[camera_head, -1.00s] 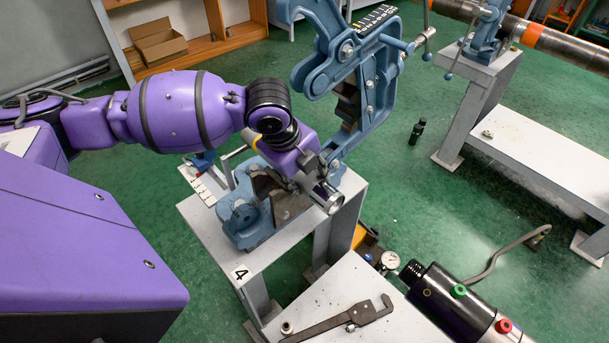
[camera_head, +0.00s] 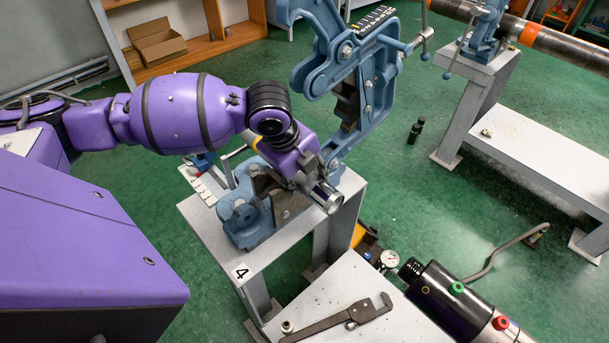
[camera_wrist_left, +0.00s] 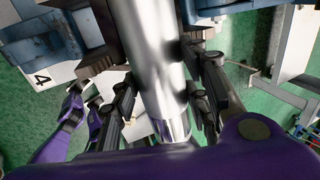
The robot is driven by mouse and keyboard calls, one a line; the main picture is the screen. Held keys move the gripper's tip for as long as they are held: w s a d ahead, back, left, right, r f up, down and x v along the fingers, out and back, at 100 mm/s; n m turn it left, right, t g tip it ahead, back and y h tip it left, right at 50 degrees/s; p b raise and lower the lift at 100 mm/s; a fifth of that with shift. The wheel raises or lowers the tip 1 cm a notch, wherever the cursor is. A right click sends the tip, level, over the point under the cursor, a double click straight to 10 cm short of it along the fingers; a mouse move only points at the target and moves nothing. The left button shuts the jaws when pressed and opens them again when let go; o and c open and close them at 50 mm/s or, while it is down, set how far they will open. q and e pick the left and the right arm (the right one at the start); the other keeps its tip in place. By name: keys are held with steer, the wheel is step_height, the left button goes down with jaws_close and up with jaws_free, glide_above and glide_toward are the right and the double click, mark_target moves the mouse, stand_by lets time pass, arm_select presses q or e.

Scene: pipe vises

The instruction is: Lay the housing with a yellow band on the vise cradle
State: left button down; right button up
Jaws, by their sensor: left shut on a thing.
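My left gripper (camera_head: 308,176) is shut on the housing, a bright silver cylinder (camera_head: 327,197), over the blue pipe vise. A small yellow band (camera_head: 250,139) shows near its far upper-left end. In the left wrist view the housing (camera_wrist_left: 152,55) runs between my two dark fingers (camera_wrist_left: 160,100), with serrated vise jaws beside it. The vise cradle (camera_head: 248,222) sits on a grey stand, and the vise's upper frame (camera_head: 372,90) is swung up and open. My gripper hides much of the contact area, so I cannot tell if the housing touches the cradle. My right gripper is out of view.
The stand (camera_head: 241,272) is marked 4. Another vise (camera_head: 487,35) holds a long pipe at the upper right. The green floor between is mostly free.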

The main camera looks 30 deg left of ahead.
arm_select(q)
steer(key=shift+f, duration=0.35)
steer(key=c, duration=0.9)
jaws_free()
steer(key=shift+s+f, duration=0.1)
steer(key=shift+f, duration=0.05)
steer(key=v, duration=1.2)
